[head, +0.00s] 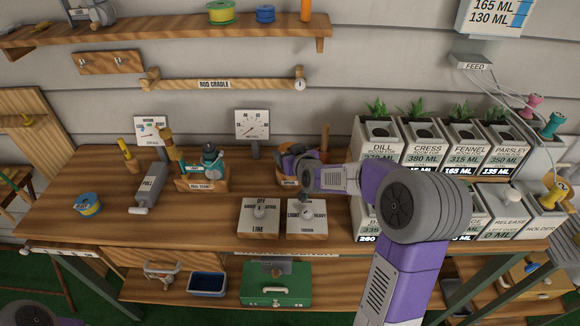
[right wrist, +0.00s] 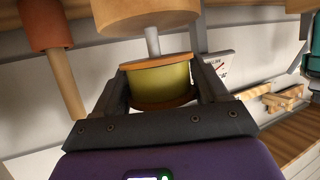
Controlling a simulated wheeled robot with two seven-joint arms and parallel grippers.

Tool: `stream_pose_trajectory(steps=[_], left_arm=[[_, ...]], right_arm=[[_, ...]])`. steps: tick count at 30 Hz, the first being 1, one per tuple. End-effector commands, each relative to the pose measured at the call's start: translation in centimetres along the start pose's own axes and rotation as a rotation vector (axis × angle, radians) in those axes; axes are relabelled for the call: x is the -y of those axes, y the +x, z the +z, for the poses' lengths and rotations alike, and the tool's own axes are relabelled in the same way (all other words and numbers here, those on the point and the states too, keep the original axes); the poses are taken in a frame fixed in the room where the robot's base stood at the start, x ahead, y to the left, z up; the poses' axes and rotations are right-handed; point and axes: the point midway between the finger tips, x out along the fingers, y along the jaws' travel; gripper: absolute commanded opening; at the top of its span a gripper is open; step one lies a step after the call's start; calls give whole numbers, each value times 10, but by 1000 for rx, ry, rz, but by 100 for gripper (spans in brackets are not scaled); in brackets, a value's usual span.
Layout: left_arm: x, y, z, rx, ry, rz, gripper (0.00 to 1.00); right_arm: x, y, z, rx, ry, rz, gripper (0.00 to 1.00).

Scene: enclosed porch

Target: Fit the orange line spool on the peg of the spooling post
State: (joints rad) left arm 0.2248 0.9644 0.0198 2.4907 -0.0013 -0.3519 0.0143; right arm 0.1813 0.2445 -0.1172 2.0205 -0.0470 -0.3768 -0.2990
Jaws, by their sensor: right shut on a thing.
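The orange line spool (right wrist: 160,82), with orange flanges and yellow-green line, sits between the two fingers of my right gripper (right wrist: 153,85) in the right wrist view. The gripper is shut on it. A thin metal peg (right wrist: 152,40) joins the spool's upper side in the picture to a thick wooden cylinder (right wrist: 145,12); how deep it goes into the spool is hidden. In the head view my right gripper (head: 291,160) is over the back of the bench, and its arm and fingers mostly hide the spool and post. My left gripper's fingers are not seen.
A box marked LINE (head: 259,217) and another switch box (head: 307,220) stand in front of my right gripper. A reel stand (head: 202,184) is to its left, planters (head: 380,135) to its right. A dial (head: 252,125) stands behind.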

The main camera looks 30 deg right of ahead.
Motion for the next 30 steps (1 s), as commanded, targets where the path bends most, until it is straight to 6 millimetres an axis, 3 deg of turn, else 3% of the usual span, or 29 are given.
stream_pose_trajectory(steps=[30], left_arm=[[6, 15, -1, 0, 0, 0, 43]], right_arm=[[0, 6, 15, -1, 0, 0, 42]])
